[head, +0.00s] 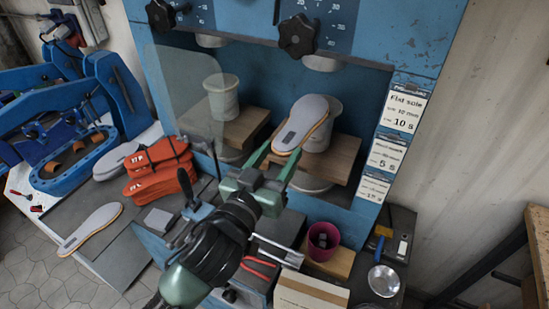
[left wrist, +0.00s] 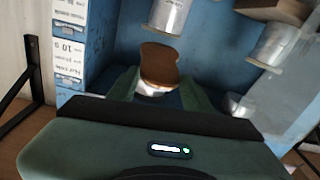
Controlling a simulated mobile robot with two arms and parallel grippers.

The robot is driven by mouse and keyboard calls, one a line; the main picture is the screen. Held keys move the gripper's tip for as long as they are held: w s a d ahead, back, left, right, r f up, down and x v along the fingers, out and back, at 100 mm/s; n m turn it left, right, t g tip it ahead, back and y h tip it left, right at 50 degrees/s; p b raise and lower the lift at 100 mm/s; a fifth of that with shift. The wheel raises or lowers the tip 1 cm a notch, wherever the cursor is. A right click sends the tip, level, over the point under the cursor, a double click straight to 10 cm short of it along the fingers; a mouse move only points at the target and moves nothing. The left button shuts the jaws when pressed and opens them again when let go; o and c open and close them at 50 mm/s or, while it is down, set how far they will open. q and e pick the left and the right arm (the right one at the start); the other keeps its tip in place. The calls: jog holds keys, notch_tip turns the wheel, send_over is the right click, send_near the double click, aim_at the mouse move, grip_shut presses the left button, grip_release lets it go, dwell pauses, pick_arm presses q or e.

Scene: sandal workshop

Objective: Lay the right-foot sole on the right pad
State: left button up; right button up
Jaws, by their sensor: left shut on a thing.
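My left gripper (head: 277,160) is shut on a grey sole (head: 303,117) with a tan edge, held tilted in front of the blue press. In the left wrist view the sole's brown underside (left wrist: 160,66) rises between the green fingers. The right wooden block (head: 343,160) of the press is just behind the sole, with a pale round cylinder (head: 331,118) standing on it. The sole partly covers both; I cannot tell whether it touches them. A left wooden block (head: 248,129) carries a like cylinder (head: 222,97). My right gripper is not in view.
A clear guard (head: 182,82) hangs before the left side. Orange pieces (head: 158,168) are stacked at left beside a grey sole (head: 112,160); another sole (head: 90,228) lies on the bench's front edge. A magenta cup (head: 322,240) and metal bowl (head: 384,280) stand at lower right.

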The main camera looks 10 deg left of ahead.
aim_at(298, 131)
pick_arm(q)
jog(key=x, duration=0.3)
jog(key=shift+w+d+f, duration=0.15)
jog(key=shift+w, duration=0.2)
jog(key=x, duration=0.3)
jog(key=b+x, duration=0.1)
jog(key=x, duration=0.1)
jog(key=shift+w+d+f, duration=0.15)
jog(key=shift+w+f, duration=0.1)
jog(key=shift+w, duration=0.15)
jog(key=shift+w+d+f+b, duration=0.1)
jog(key=shift+w+d+b, duration=0.1)
jog(key=shift+w, duration=0.15)
jog(key=shift+w+d+f+b, duration=0.1)
jog(key=shift+w+b, duration=0.1)
jog(key=shift+w, duration=0.2)
jog(key=shift+w+d+f+b, duration=0.2)
jog(key=shift+w+f+b, duration=0.1)
jog(key=shift+w, duration=0.3)
jog(key=shift+w+d+f+b, duration=0.15)
jog(key=shift+w+f+b, duration=0.1)
jog(key=shift+w, duration=0.4)
jog(key=shift+f, duration=0.2)
jog(key=o, duration=1.3)
